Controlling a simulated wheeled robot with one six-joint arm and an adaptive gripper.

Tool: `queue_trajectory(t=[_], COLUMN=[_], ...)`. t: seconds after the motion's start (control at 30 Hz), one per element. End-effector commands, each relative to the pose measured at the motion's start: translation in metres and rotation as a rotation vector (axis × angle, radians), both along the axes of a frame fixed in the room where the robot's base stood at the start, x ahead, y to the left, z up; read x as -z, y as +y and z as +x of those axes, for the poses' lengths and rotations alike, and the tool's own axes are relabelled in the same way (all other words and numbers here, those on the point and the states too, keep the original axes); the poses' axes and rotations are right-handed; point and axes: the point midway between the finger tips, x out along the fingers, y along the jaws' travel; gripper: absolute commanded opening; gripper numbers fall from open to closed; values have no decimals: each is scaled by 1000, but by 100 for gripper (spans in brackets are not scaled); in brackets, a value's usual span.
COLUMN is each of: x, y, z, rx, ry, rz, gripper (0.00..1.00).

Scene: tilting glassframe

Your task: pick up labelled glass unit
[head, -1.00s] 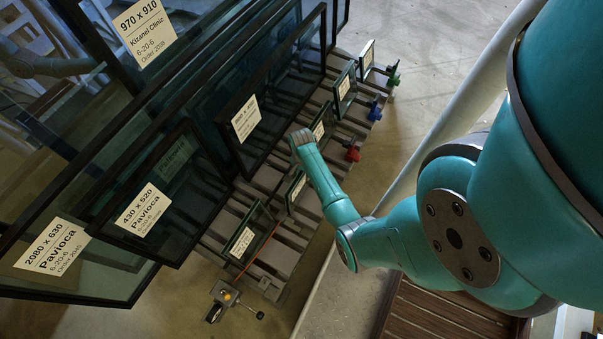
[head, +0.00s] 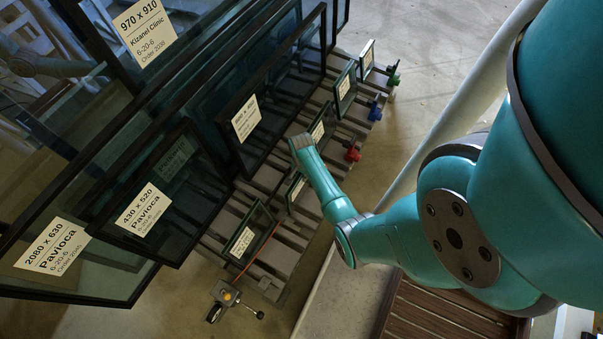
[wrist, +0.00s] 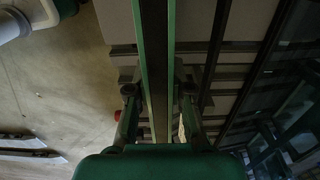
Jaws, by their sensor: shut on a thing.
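In the wrist view my gripper (wrist: 160,112) is shut on a thin glass unit (wrist: 155,50), seen edge-on with a dark middle band and greenish edges. In the head view my arm's end hides the fingers, and I cannot tell which unit they grip. Below the arm end stands a small labelled glass unit (head: 296,187), partly covered by the arm. Another small labelled unit (head: 317,131) stands just to its upper right. More small labelled units stand upright on the slatted rack, one at the front (head: 242,241) and one farther back (head: 345,88).
Large dark-framed panes lean at the left, one labelled 430 x 520 (head: 141,212) and one labelled 970 x 910 (head: 145,32). Red (head: 353,153), blue (head: 374,110) and green (head: 393,79) fittings stick out along the rack's right side. Bare floor (head: 440,55) lies beyond.

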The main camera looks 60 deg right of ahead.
Motion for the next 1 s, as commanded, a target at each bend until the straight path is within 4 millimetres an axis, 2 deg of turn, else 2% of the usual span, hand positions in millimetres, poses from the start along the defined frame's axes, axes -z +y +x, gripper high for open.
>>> queue_trajectory(t=[0.27,0.8,1.0], x=[-8,-85,-99], y=[-1,-1,-1], z=[1,1,1], rx=[0,0,0], ry=[-4,-4,-3], rz=[-3,-3,-2], gripper=[0,0,0])
